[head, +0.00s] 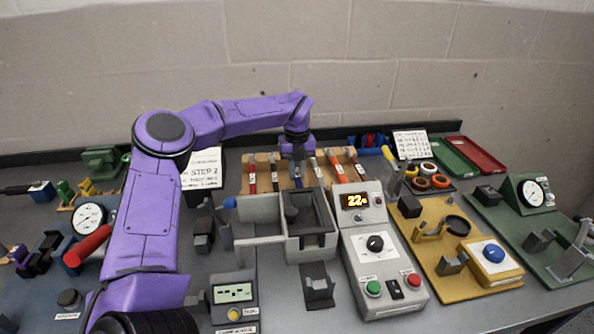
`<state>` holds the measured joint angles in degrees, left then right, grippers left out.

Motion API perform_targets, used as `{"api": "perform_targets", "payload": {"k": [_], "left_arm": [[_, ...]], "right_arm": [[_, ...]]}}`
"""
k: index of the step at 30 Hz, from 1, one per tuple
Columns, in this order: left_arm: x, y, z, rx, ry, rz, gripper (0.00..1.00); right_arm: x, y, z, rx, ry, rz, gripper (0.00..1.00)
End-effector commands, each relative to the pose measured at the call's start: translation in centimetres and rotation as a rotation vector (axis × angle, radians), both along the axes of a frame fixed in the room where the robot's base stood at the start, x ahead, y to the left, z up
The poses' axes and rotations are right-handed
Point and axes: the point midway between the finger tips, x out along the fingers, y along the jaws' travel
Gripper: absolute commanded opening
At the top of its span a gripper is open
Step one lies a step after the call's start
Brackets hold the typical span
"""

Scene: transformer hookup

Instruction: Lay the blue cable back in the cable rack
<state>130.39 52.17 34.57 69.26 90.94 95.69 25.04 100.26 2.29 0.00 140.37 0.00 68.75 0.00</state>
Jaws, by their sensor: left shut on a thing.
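The cable rack (263,159) is a tan wooden stand in the back middle of the bench, with several short cables lying across it side by side. The cables in view include a red one (252,177), another red one (336,170) and an orange one (353,160). My left gripper (297,168) points down over the middle of the rack, shut on the blue cable (292,184). Only a small part of that cable shows below the fingers. I cannot tell whether it touches the rack. My right gripper is out of view.
A grey open box (286,243) stands just in front of the rack. A grey control unit (384,268) with a lit display is to its right. A "STEP 2" card (205,168) stands left of the rack. Green (455,156) and red (482,155) trays lie back right.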

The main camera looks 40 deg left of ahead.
Motion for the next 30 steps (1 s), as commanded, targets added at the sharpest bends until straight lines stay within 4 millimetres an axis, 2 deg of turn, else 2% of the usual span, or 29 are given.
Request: {"api": "perform_targets", "payload": {"k": [14,15,18,26,30], "left_arm": [[0.01,0.00,-0.49,0.001,-0.001,0.000,0.00],[0.02,0.00,-0.49,0.000,-0.001,0.000,0.24],[0.01,0.00,-0.45,0.001,-0.001,0.000,0.50],[0.00,0.00,-0.45,0.000,0.000,0.000,0.50],[0.01,0.00,0.39,0.000,0.000,0.000,0.50]], "right_arm": [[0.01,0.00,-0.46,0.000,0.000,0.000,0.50],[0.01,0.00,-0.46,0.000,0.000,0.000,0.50],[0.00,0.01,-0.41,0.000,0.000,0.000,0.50],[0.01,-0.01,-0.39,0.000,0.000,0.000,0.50],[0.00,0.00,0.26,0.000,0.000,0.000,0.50]]}}
